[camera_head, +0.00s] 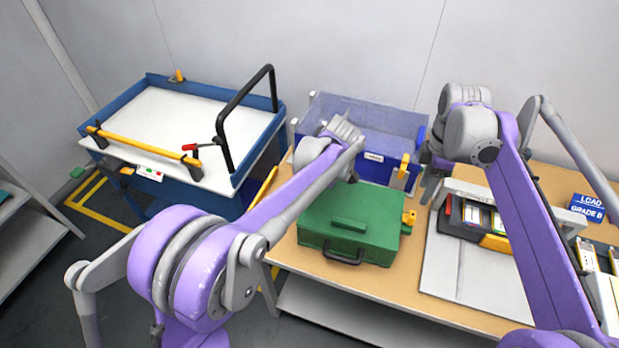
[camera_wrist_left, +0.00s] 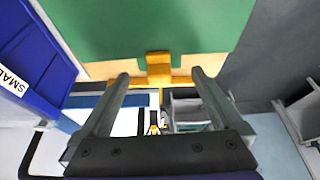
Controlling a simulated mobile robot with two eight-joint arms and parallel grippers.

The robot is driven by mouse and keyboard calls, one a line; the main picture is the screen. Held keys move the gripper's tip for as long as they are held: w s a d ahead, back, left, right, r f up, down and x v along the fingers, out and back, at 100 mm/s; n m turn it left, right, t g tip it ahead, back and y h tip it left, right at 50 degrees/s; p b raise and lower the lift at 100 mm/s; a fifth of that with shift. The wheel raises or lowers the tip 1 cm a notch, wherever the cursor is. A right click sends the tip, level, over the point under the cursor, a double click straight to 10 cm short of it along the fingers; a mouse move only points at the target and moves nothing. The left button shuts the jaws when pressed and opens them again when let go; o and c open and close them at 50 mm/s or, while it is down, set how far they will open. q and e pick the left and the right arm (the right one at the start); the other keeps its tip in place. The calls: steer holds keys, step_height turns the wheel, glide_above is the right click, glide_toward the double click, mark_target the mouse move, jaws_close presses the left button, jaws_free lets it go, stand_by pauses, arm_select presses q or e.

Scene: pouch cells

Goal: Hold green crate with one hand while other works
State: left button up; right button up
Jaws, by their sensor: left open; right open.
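The green crate (camera_head: 375,226), closed with a dark front handle, sits on the wooden table. A yellow latch (camera_head: 409,218) is on its right side. My left arm reaches over the crate's left back part, and its fingers are hidden in the head view. In the left wrist view, my left gripper (camera_wrist_left: 160,76) is open and empty, with a yellow latch (camera_wrist_left: 158,62) on the green crate's edge (camera_wrist_left: 200,28) just ahead between the fingertips. Contact cannot be told. My right gripper (camera_head: 430,182) is open and points down, right of the crate, above the table.
A clear-walled blue bin (camera_head: 398,124) stands behind the crate. A blue-sided cart (camera_head: 180,112) is at left. The table's front edge (camera_head: 400,300) is clear.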

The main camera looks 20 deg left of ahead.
arm_select(q)
steer(key=shift+x, duration=1.05)
jaws_close()
